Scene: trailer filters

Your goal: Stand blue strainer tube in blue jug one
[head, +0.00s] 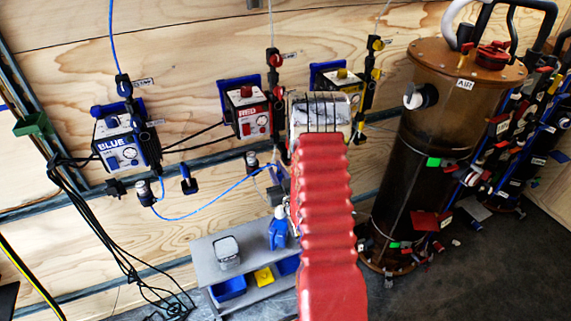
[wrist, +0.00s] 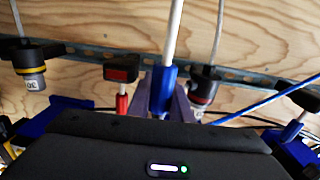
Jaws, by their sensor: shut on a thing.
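My gripper (wrist: 163,100) has its two grey-purple fingers closed around a blue fitting, the lower part of the blue strainer tube (wrist: 163,80). A white length rises from the fitting to the top of the wrist view. In the head view my red arm hides most of my gripper and the tube. A blue jug (head: 278,232) stands on the grey cart, left of my arm. I cannot tell whether it is jug one. It does not show clearly in the wrist view.
The grey cart (head: 206,246) also carries a clear container (head: 227,250) and blue bins (head: 228,288). Pump boxes, one labelled BLUE (head: 122,150), hang on the plywood wall. Cables hang left. A tall brown cylinder (head: 430,150) stands right. A red-topped fitting (wrist: 121,75) is beside my fingers.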

